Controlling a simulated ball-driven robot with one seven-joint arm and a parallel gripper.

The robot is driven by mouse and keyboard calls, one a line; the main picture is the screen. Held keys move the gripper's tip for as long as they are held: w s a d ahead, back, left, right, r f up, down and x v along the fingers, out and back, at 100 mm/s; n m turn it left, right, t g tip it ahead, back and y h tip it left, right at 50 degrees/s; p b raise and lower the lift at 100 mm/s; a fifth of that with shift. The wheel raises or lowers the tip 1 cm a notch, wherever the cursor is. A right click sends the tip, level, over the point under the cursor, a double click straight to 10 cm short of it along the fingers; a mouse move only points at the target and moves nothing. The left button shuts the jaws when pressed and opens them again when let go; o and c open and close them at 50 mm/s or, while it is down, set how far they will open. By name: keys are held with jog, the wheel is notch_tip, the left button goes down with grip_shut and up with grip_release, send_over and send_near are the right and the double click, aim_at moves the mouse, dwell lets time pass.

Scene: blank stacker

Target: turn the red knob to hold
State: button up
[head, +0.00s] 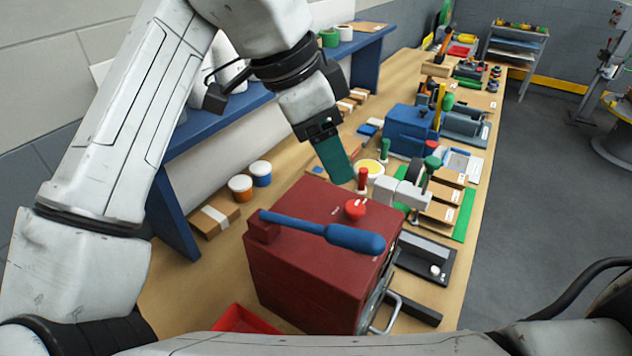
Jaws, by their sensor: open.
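The red knob (355,209) sits on the top face of a dark red box (305,278), toward its right side. Small pale marks show on and beside the knob, too small to read, so I cannot tell its setting. My gripper (341,178) is open, above and behind the box's far edge, up and left of the knob and apart from it. Its teal finger points down; the other finger is hidden.
A blue lever (325,232) lies across the box top, in front of the knob. A red-topped post (363,178) and a grey clamp (402,190) stand behind it. Paint cans (240,188) stand at left.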

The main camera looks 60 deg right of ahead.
aim_at(354, 206)
jog(key=x, duration=1)
jog(key=shift+w+d+f+p, duration=0.1)
jog(key=shift+w+f+p, duration=0.2)
jog(key=shift+f+p, duration=0.05)
jog(key=shift+c, duration=0.4)
jog(key=c, duration=1)
jog(key=shift+o, duration=0.2)
